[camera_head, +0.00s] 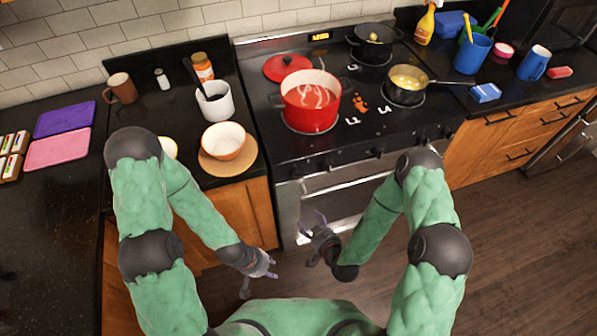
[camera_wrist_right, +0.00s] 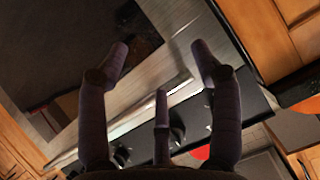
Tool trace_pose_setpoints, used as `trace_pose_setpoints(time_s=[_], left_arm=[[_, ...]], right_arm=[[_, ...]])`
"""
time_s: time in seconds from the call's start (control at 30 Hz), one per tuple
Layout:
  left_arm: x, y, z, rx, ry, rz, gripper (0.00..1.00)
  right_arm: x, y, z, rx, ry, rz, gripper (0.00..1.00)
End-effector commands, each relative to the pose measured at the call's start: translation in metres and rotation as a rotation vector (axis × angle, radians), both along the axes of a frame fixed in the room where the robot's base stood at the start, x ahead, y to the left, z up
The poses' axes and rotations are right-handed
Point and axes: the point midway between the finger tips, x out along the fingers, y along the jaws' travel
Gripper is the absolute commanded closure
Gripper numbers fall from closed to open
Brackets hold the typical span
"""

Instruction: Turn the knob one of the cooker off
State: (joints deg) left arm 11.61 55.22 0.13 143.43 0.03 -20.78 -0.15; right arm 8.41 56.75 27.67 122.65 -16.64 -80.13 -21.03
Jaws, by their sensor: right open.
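The black cooker (camera_head: 270,120) has a row of dark knobs (camera_head: 377,152) along its front edge; I cannot tell which is knob one or how each is turned. Knobs also show in the right wrist view (camera_wrist_right: 177,134), beyond my fingers, partly covered by them. My right gripper (camera_head: 309,234) is open and empty in front of the oven door, below the knob row and apart from it. Its spread fingers show in the right wrist view (camera_wrist_right: 160,75). My left gripper (camera_head: 260,279) is lower and to the left, in front of the cabinet, with fingers apart and nothing in it.
A red pot (camera_head: 311,105), a black pot (camera_head: 374,45) and a pan (camera_head: 405,90) stand on the cooker. The oven handle (camera_head: 345,181) runs below the knobs. A bowl (camera_head: 224,141) sits on the left counter. The floor (camera_head: 520,240) at right is clear.

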Motion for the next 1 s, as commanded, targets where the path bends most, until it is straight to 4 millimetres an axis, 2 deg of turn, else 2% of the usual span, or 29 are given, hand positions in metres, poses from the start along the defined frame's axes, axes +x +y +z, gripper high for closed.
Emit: trace_pose_setpoints(time_s=[0.03,0.2,0.3,0.4,0.53,0.67,1.0], left_arm=[[0.0,0.0,0.014,0.0,0.0,0.0,0.6],[0.0,0.0,0.034,0.0,0.0,0.0,0.6],[0.0,0.0,0.042,0.0,0.0,0.0,0.6],[0.0,0.0,0.045,0.0,0.0,0.0,0.6],[0.0,0.0,0.046,0.0,0.0,0.0,0.6],[0.0,0.0,0.045,0.0,0.0,0.0,0.6],[0.0,0.0,0.044,0.0,0.0,0.0,0.6]], right_arm=[[0.002,0.005,0.022,0.0,-0.079,0.004,0.35],[0.006,0.014,0.078,0.002,-0.341,-0.014,0.35],[0.004,0.015,0.101,0.007,-0.446,-0.032,0.35],[0.001,0.015,0.115,0.01,-0.512,-0.047,0.35],[0.002,0.015,0.122,0.011,-0.543,-0.055,0.35],[0.013,0.018,0.121,0.01,-0.548,-0.055,0.35],[0.069,0.037,0.121,0.011,-0.547,-0.054,0.35]])
